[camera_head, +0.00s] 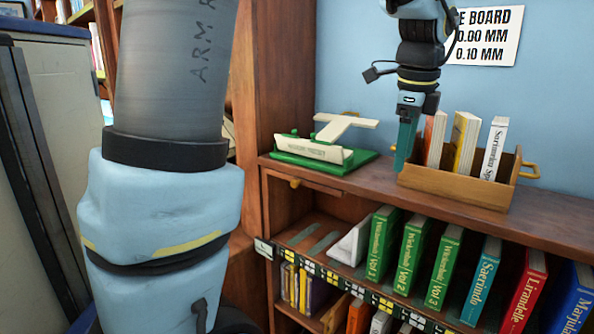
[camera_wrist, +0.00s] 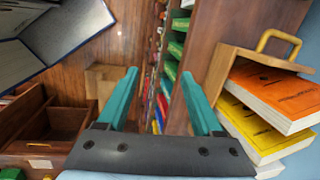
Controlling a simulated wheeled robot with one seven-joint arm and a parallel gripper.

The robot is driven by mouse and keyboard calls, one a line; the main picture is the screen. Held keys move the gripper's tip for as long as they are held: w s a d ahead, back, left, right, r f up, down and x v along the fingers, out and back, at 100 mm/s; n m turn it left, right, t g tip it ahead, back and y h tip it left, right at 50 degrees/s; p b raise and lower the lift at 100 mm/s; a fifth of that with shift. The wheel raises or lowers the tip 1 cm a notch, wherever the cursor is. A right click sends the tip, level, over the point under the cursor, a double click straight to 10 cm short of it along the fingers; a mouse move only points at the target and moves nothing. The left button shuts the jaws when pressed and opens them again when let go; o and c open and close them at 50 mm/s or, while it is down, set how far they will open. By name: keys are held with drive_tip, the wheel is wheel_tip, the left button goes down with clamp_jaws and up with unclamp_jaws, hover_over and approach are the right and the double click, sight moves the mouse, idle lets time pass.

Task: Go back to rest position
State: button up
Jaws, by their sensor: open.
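My gripper (camera_head: 403,160) hangs fingers down by the left end of a wooden book box on top of the bookcase in the head view. One teal finger shows there, seen edge-on. In the wrist view both teal fingers of my gripper (camera_wrist: 159,75) stand wide apart with nothing between them. The box (camera_wrist: 232,62) lies to the right of the fingers in that view. I cannot tell whether the near finger touches the box.
The wooden box (camera_head: 452,187) holds orange, yellow and white books upright. A green-based stand (camera_head: 318,155) sits left of it on the bookcase top (camera_head: 375,180). Green, teal, red and blue books fill the shelf below. Wooden floor (camera_wrist: 125,40) shows beneath my gripper.

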drive_tip(key=s+a+f+n, duration=0.2)
drive_tip(key=a+f+n, duration=0.8)
drive_tip(key=a+n, duration=0.2)
drive_tip(key=s+a+f+n+b, duration=0.1)
drive_tip(key=s+a+f+n, duration=0.1)
drive_tip(key=a+f+n, duration=0.8)
drive_tip(key=a+n, duration=0.1)
drive_tip(key=a, duration=0.4)
drive_tip(key=shift+s+n+g+b, duration=0.2)
drive_tip(key=shift+n+g+b, duration=0.1)
drive_tip(key=shift+n, duration=0.1)
